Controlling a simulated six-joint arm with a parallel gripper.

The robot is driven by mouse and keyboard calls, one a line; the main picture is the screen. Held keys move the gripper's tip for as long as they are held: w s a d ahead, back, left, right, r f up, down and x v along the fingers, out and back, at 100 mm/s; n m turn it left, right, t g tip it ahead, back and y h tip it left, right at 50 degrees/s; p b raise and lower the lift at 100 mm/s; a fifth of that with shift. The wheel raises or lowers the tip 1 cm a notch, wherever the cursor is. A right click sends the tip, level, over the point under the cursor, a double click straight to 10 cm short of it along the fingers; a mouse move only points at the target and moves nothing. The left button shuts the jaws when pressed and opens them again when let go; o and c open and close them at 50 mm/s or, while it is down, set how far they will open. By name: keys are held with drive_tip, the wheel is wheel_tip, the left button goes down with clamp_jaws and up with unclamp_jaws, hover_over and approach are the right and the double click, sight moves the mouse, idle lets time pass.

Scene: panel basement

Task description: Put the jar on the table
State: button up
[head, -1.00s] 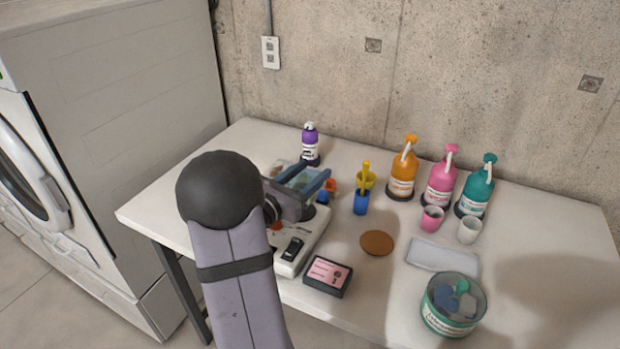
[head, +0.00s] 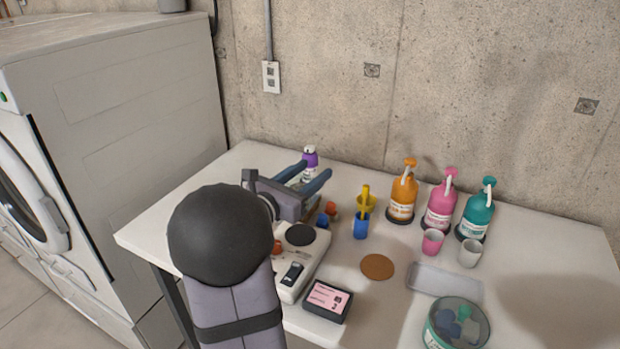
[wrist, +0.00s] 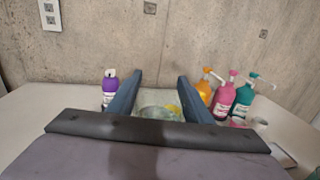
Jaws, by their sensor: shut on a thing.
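A clear glass jar (wrist: 158,112) shows between the two blue fingers in the wrist view, partly hidden by my gripper's dark front bar. My gripper (head: 315,170) is shut on it, above the back left of the white table (head: 210,205). In the head view the jar itself is hard to make out. Below and in front of my gripper is a white device (head: 288,285) with a bare round black plate (head: 300,235). A purple-topped bottle (head: 310,158) stands behind the fingers, and left of them in the wrist view (wrist: 110,88).
A blue cup (head: 361,227) with a yellow tool, a brown disc (head: 377,267), a pink-screened box (head: 327,300) and a grey pad (head: 445,282) lie rightward. Orange (head: 402,192), pink (head: 441,203) and teal (head: 477,213) pump bottles, two small cups and a teal-labelled tub (head: 457,325) stand right.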

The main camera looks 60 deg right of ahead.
drive_tip(key=shift+r, duration=0.3)
